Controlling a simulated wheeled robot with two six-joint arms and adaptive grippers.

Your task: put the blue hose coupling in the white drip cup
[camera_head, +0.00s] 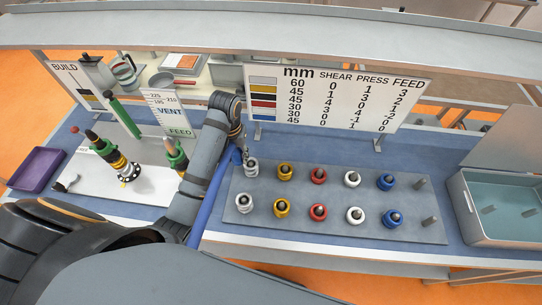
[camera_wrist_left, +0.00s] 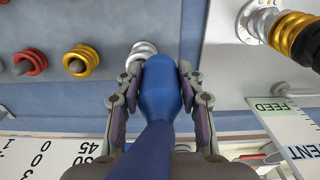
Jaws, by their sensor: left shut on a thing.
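The blue hose coupling (camera_wrist_left: 162,88) is a blue rounded end on a blue hose. My left gripper (camera_wrist_left: 160,85) is shut on it, with one finger on each side. In the head view the left gripper (camera_head: 243,148) is at the left end of the grey peg board, near the silver rings. The blue hose (camera_head: 208,208) hangs from it down across the table's front edge. I cannot pick out the white drip cup in either view. My right gripper is not in view.
The grey peg board (camera_head: 335,208) carries silver, yellow, red, white and blue rings on pegs. A grey bin (camera_head: 465,205) stands at the right, a purple tray (camera_head: 38,168) at the left. A white plate (camera_head: 140,188) holds upright assemblies. A sign (camera_head: 335,95) stands behind.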

